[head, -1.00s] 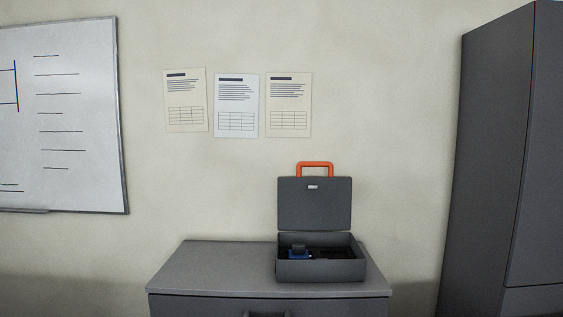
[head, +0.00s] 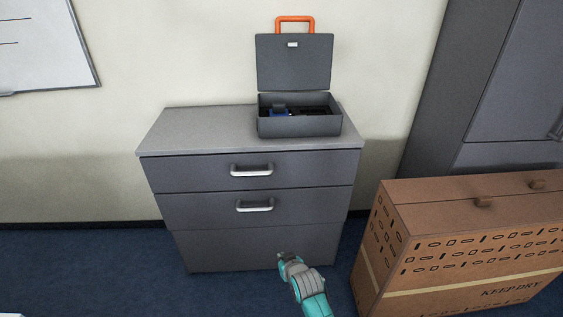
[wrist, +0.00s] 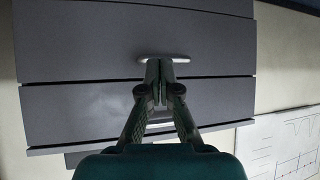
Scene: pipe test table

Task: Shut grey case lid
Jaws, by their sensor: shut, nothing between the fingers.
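The grey case (head: 299,126) stands on top of the grey drawer cabinet (head: 190,125). Its lid (head: 294,66) is open and stands upright at the back, with an orange handle (head: 294,18) and a small pale latch (head: 293,44) on it. My gripper (head: 283,257) is low in front of the cabinet, well below the case. In the wrist view my gripper (wrist: 160,66) is shut and empty, its tips lined up with a drawer handle (wrist: 181,59).
The cabinet's upper drawer handle (head: 251,170) and lower drawer handle (head: 254,206) stick out at the front. A large brown box (head: 470,235) stands at the right. A tall dark cabinet (head: 440,90) is behind it. The cabinet top left of the case is clear.

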